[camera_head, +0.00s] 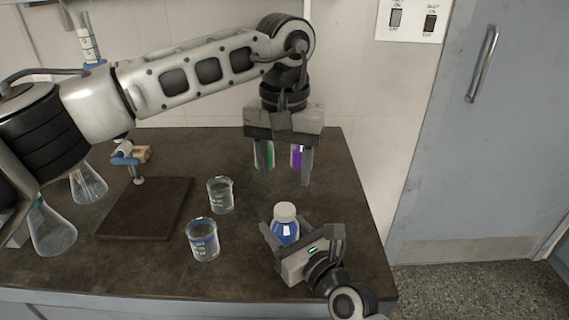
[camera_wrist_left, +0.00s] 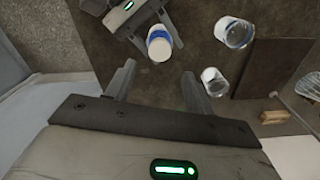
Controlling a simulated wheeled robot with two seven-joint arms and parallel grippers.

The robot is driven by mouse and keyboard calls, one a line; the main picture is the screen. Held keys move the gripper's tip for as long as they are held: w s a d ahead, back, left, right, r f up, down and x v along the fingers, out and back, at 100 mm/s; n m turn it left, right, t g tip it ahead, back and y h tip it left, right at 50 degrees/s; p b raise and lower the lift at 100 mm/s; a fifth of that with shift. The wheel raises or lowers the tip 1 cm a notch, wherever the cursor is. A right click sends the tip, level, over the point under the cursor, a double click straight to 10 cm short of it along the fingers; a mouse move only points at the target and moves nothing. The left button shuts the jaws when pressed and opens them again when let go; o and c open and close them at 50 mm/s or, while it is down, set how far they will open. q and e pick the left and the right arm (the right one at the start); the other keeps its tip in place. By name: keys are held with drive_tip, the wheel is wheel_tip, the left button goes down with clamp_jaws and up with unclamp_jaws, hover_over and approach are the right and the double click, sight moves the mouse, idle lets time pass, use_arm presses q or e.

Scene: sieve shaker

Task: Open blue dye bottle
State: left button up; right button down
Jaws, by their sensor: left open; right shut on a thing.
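The blue dye bottle (camera_head: 286,229) with a white cap (camera_head: 285,210) stands near the front right of the dark bench. My right gripper (camera_head: 283,238) is shut around the bottle's body. The cap is on the bottle. My left gripper (camera_head: 286,178) is open and empty above and behind the bottle, pointing down. In the left wrist view the white cap (camera_wrist_left: 160,49) lies beyond my open left fingertips (camera_wrist_left: 157,75), apart from them. Behind the left fingers, green and purple things (camera_head: 297,156) show partly hidden.
Two glass beakers stand left of the bottle, one nearer (camera_head: 203,240) and one farther (camera_head: 220,195). A dark board (camera_head: 146,208) and conical flasks (camera_head: 53,232) lie farther left. The bench's right edge is close to my right gripper.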

sight(285, 209)
use_arm(q)
drive_tip(key=shift+f+m, duration=0.1)
drive_tip(key=shift+m, duration=0.5)
drive_tip(key=shift+f, duration=0.4)
wheel_tip(285, 209, down, 7)
drive_tip(key=c, duration=1)
